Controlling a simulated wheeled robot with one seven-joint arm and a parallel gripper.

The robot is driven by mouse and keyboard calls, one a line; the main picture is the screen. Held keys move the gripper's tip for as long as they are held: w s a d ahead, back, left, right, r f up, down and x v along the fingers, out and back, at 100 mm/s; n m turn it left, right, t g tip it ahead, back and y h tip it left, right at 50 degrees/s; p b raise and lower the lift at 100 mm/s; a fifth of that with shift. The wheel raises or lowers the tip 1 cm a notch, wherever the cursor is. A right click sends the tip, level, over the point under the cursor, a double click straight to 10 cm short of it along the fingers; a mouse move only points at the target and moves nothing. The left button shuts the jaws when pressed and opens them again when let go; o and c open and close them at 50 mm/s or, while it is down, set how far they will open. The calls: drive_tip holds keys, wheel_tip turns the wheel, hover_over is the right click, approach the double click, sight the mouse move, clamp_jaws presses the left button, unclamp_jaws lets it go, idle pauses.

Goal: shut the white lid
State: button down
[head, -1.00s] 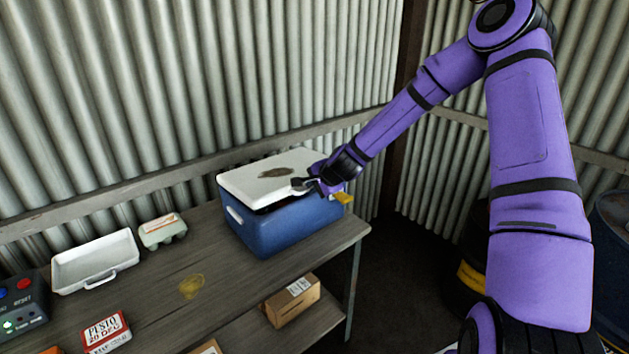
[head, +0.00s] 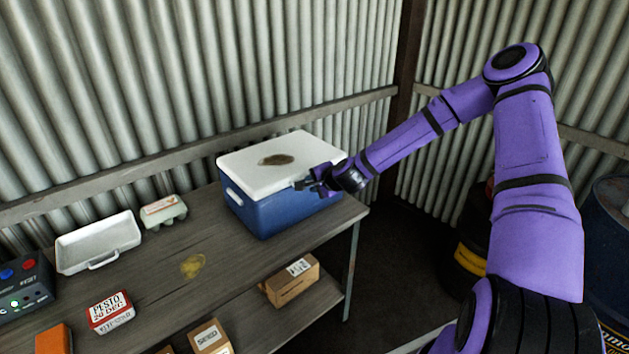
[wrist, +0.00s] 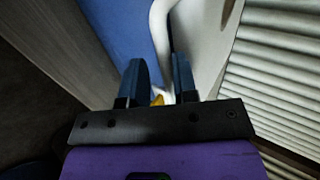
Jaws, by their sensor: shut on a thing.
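My gripper (head: 303,184) is at the lid's front edge, towards the right. In the wrist view, my gripper (wrist: 158,80) has its fingers on either side of a white curved part (wrist: 160,40) that seems to belong to the lid. The blue cooler wall (wrist: 120,30) is left of it. A small yellow bit shows between the fingers.
The cooler stands at the right end of a wooden bench (head: 150,265). Cardboard boxes sit on the lower shelf. A corrugated wall is close behind.

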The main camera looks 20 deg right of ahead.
drive_tip(key=shift+s+f, duration=0.45)
drive_tip(key=shift+f, duration=0.3)
drive_tip(key=c, duration=1.3)
unclamp_jaws()
drive_tip(key=shift+o, duration=0.7)
drive_tip(key=shift+w, duration=0.1)
drive_tip(key=shift+d, duration=0.1)
drive_tip(key=v, duration=1)
drive_tip(key=shift+r, duration=0.55)
